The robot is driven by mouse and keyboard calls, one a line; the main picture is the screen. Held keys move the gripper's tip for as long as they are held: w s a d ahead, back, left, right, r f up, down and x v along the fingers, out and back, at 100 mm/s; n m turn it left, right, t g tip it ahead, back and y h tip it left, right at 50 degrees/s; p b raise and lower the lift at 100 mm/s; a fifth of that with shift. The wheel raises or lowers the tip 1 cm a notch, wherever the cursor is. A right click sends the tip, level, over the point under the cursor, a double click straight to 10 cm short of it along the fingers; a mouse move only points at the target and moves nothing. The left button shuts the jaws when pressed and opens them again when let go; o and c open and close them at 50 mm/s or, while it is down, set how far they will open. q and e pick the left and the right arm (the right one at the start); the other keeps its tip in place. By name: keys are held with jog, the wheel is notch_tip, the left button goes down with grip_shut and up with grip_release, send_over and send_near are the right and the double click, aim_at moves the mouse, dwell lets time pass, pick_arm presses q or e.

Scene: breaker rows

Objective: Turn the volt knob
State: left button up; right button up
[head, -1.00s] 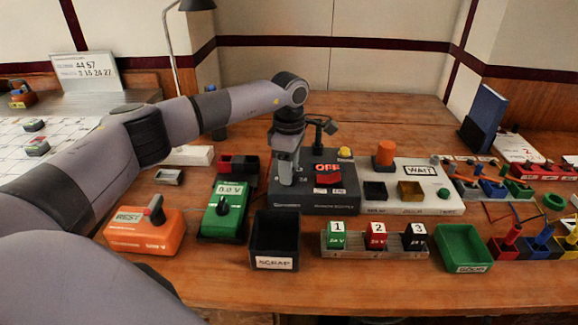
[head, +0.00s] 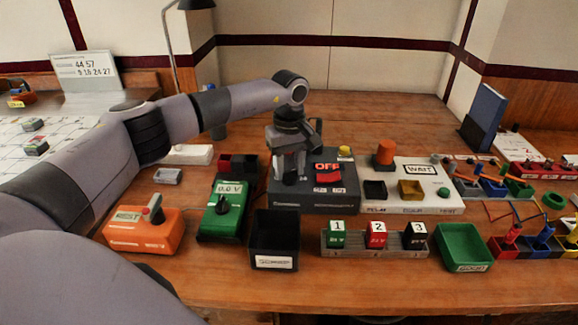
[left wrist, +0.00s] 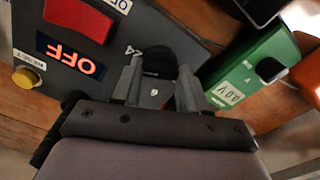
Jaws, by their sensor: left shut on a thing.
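The dark grey supply box (head: 315,202) stands mid-table with a lit OFF sign, a red switch (head: 328,177) and a yellow button (head: 345,152). My left gripper (head: 290,176) points down onto the left part of its top. In the left wrist view, a round black knob (left wrist: 161,61) sits between the two fingers of the left gripper (left wrist: 160,78), which is shut on it. My right gripper is out of view.
A green meter (head: 222,212) reading 0.0 V with a black dial is left of the supply box. An orange tester (head: 145,236), a black scrap bin (head: 274,240) and a numbered block rack (head: 372,247) stand in front. Bare table lies behind the supply box.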

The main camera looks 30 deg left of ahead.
aim_at(290, 170)
pick_arm(q)
jog(key=shift+d+r+m, duration=0.1)
jog(key=shift+m, duration=0.8)
jog(key=o, duration=1.1)
jog(key=shift+r, duration=3.55)
